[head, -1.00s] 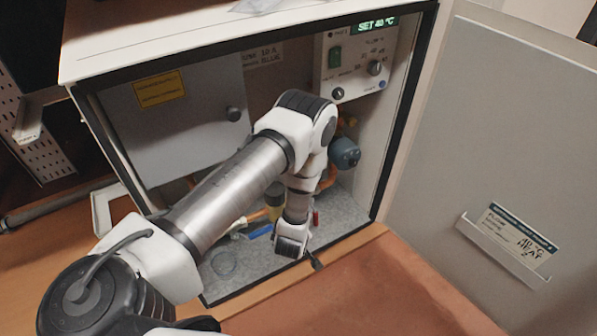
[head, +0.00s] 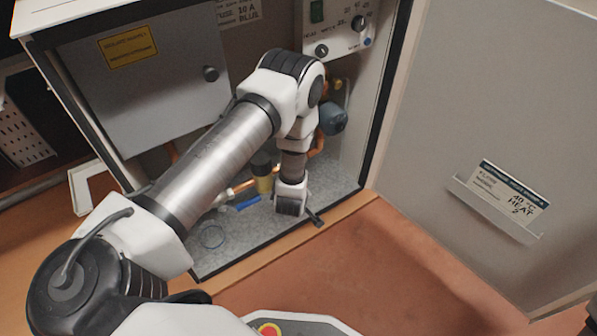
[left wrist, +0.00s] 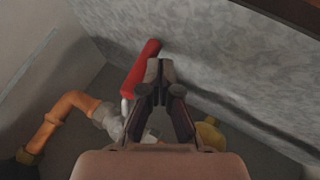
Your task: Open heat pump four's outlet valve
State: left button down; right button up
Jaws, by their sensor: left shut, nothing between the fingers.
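A red valve handle (left wrist: 141,68) shows in the left wrist view, a long red lever on a pale metal body beside a copper pipe (left wrist: 62,112). My left gripper (left wrist: 158,72) is shut and empty, with its fingertips just right of the handle. I cannot tell whether they touch it. In the head view my left arm reaches into the open cabinet (head: 255,239), and its wrist end is low near the front edge.
A control panel (head: 340,30) with knobs is above the arm. A dark round pump part (head: 332,117) sits right of the wrist. A grey inner box (head: 150,90) fills the left. The open door (head: 480,110) stands at the right; the floor in front is clear.

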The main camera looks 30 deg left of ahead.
pick_arm(q)
jog(key=shift+w+d+f+t, duration=0.1)
jog(key=shift+w+t, duration=0.2)
jog(key=shift+t, duration=0.3)
jog(key=shift+w+d+f+n+t+h, duration=0.15)
jog(key=shift+w+n+t+h, duration=0.2)
jog(key=shift+t, duration=0.35)
jog(key=shift+w+d+n+t+h, duration=0.15)
jog(key=shift+w+n+t, duration=0.15)
jog(key=shift+t, duration=0.25)
jog(key=shift+w+d+n+t+h, duration=0.1)
jog(key=shift+w+d+n+t, duration=0.05)
jog(key=shift+w+t, duration=0.35)
jog(key=shift+w+d+n+t, duration=0.2)
jog(key=shift+w+n+t, duration=0.15)
jog(key=shift+t, duration=0.5)
jog(key=shift+w+d+r+n+t, duration=0.2)
jog(key=shift+w+r+n+t, duration=0.2)
jog(key=shift+t, duration=0.4)
jog(key=shift+w+d+r, duration=0.2)
jog(key=shift+w+r, duration=0.25)
jog(key=shift+w, duration=0.15)
jog(key=shift+w+d+r+t+p, duration=0.15)
jog(key=shift+w+r+t+p, duration=0.15)
jog(key=shift+t, duration=0.3)
jog(key=shift+w+d+r+n+p, duration=0.1)
jog(key=shift+w+r+n+p, duration=0.15)
jog(key=shift+w+r+p, duration=0.25)
jog(key=shift+r, duration=0.1)
